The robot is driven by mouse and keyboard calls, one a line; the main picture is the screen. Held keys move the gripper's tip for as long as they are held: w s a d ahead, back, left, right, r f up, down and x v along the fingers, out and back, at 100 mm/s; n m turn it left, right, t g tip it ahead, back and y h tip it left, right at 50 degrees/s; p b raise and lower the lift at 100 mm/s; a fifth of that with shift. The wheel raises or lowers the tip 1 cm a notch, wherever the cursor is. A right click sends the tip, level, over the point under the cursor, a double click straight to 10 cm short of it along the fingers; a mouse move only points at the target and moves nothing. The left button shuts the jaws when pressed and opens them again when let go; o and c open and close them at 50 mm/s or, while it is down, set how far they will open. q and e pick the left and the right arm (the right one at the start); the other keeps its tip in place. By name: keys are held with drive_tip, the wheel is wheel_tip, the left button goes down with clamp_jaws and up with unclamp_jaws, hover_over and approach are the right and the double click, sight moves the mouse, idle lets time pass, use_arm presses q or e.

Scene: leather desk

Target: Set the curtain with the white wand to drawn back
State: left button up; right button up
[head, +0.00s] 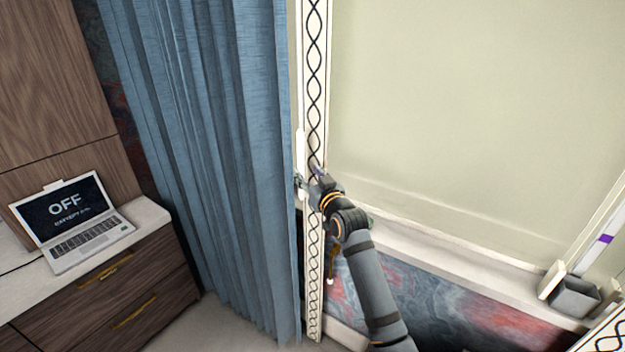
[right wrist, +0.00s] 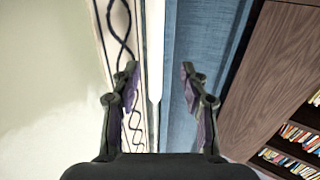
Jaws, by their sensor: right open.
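The blue curtain (head: 215,150) hangs in folds left of the patterned window trim (head: 316,90) in the head view. It also shows in the right wrist view (right wrist: 195,35). The white wand (head: 300,145) hangs upright at the curtain's right edge. In the right wrist view the wand (right wrist: 155,50) comes down between the fingers, apart from both. My right gripper (head: 309,181) is at the wand's lower part, beside the trim. Its fingers (right wrist: 159,72) are open, one on each side of the wand. My left gripper is out of view.
A laptop (head: 75,220) stands on a wooden cabinet (head: 110,290) at the left. A pale window panel (head: 470,110) fills the right, above a sill (head: 450,245). A grey box (head: 575,296) is at the lower right. Bookshelves (right wrist: 295,135) show in the right wrist view.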

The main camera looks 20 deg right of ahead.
drive_tip(key=s, duration=0.3)
drive_tip(key=shift+d, duration=0.1)
